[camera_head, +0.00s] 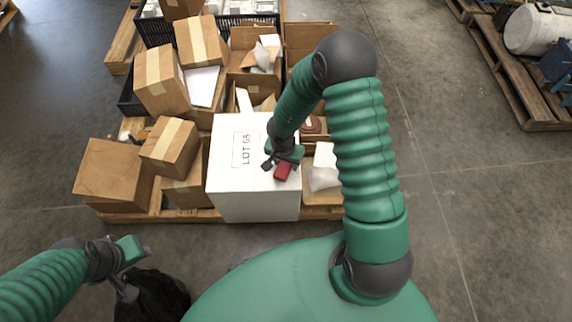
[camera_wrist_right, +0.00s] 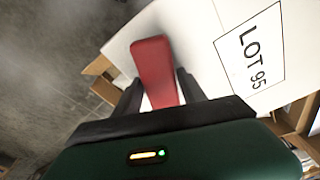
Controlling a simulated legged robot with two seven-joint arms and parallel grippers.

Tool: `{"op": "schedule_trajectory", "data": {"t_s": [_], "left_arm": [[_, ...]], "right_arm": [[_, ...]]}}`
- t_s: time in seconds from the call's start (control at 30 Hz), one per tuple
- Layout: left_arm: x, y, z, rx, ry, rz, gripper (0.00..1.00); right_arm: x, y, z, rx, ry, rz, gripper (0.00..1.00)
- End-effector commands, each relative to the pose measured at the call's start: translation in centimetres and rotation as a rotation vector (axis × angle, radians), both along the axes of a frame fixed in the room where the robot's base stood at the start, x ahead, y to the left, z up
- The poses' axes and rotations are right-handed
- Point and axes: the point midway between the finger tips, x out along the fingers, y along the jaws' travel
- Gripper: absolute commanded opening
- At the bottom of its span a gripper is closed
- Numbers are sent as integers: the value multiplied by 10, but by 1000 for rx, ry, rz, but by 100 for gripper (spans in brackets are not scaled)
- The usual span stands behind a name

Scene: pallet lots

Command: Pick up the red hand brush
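The red hand brush (camera_head: 283,170) is at the front right part of the top of a white box (camera_head: 226,189) marked LOT 95. My right gripper (camera_head: 276,164) is right over it, pointing down. In the right wrist view the brush (camera_wrist_right: 154,70) lies lengthwise between the two dark fingers (camera_wrist_right: 160,85), its wider end sticking out past the tips. Slivers of white show between the fingers and the brush, so the fingers look apart from it. The lower part of the brush is hidden by the gripper body. My left gripper (camera_head: 128,270) is at the lower left, away from the boxes; its opening is unclear.
The white box stands on a wooden pallet (camera_head: 322,212) crowded with brown cartons (camera_head: 110,173), open boxes and a black crate (camera_head: 155,31). A second pallet (camera_head: 512,72) with a white drum (camera_head: 535,30) stands at the upper right. The floor between them is clear.

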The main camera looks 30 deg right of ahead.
Motion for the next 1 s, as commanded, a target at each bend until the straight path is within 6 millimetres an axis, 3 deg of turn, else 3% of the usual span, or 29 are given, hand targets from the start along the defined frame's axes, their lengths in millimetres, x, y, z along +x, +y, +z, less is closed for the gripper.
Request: {"op": "schedule_trajectory", "data": {"t_s": [0.03, 0.33, 0.63, 0.9, 1.0], "left_arm": [[0, 0, 0, 0, 0, 0, 36], [0, 0, 0, 0, 0, 0, 36], [0, 0, 7, 0, 0, 0, 36], [0, 0, 58, 0, 0, 0, 36], [0, 0, 69, 0, 0, 0, 36]], "right_arm": [[0, 0, 0, 0, 0, 0, 40], [0, 0, 0, 0, 0, 0, 1], [0, 0, 9, 1, -1, -1, 0], [0, 0, 76, 1, -2, -3, 0], [0, 0, 93, 1, -1, -2, 0]]}}
